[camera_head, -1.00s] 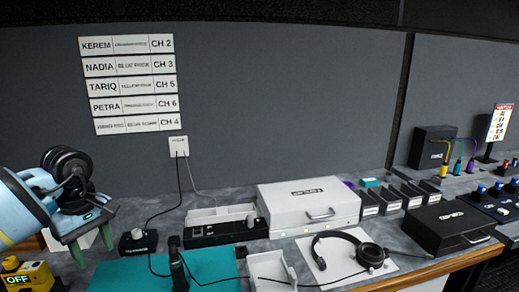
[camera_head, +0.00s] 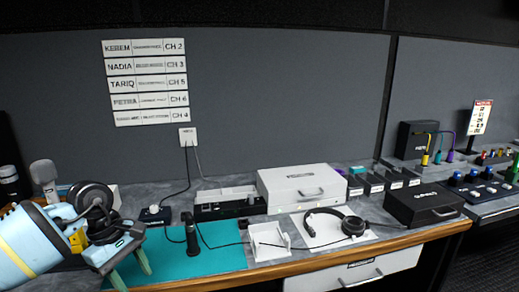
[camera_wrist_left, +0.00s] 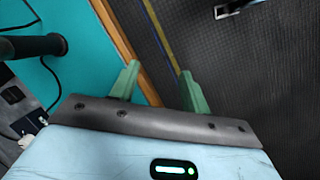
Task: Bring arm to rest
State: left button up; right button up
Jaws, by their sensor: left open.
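My left arm comes in from the lower left in the head view. Its left gripper (camera_head: 132,275) has pale green fingers set apart with nothing between them. It hangs over the front left part of the teal mat (camera_head: 215,262). In the left wrist view the spread fingers (camera_wrist_left: 159,70) point past the wooden counter edge (camera_wrist_left: 118,40) toward the dark floor (camera_wrist_left: 235,80). No right arm shows in either view.
A black upright stand (camera_head: 192,238) is on the mat. A white holder (camera_head: 268,240), a headset (camera_head: 345,222) and a white case (camera_head: 303,188) sit to its right. A microphone (camera_head: 44,175) stands at the far left. A white drawer (camera_head: 360,275) is below the counter.

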pick_arm(q)
jog(key=s+d+f+n+t+h+p, duration=0.1)
jog(key=s+d+f+n+t+h, duration=0.1)
jog(key=s+d+n+h, duration=0.65)
jog(key=s+d+f+n+t+h+p, duration=0.1)
jog(key=s+d+n+t+h+p, duration=0.2)
jog(key=d+n+h, duration=0.9)
jog(key=s+a+f+n+t+y, duration=0.4)
jog(key=f+n+t+y, duration=0.3)
jog(key=n, duration=0.6)
jog(key=s+a+f+n+t+y, duration=0.3)
jog(key=s+f+n+t+y, duration=0.15)
jog(key=n+y, duration=0.65)
jog(key=s+a+f+n+g+y+p, duration=0.1)
jog(key=s+a+f+n+g+y, duration=0.1)
jog(key=s+f+n, duration=0.3)
jog(key=s+a+f+n+g+y+p, duration=0.1)
jog(key=s+a+f+n+g, duration=0.3)
jog(key=s, duration=0.8)
notch_tip(320, 180, down, 2)
jog(key=n+g, duration=0.1)
jog(key=n, duration=0.2)
jog(key=shift+s+a+n+y, duration=0.3)
jog(key=shift+a+n+y, duration=0.05)
pick_arm(e)
jog(key=w+r+t, duration=0.1)
jog(key=w+r, duration=0.4)
jog(key=r, duration=0.3)
jog(key=shift+d+t, duration=0.3)
jog(key=shift+d, duration=0.05)
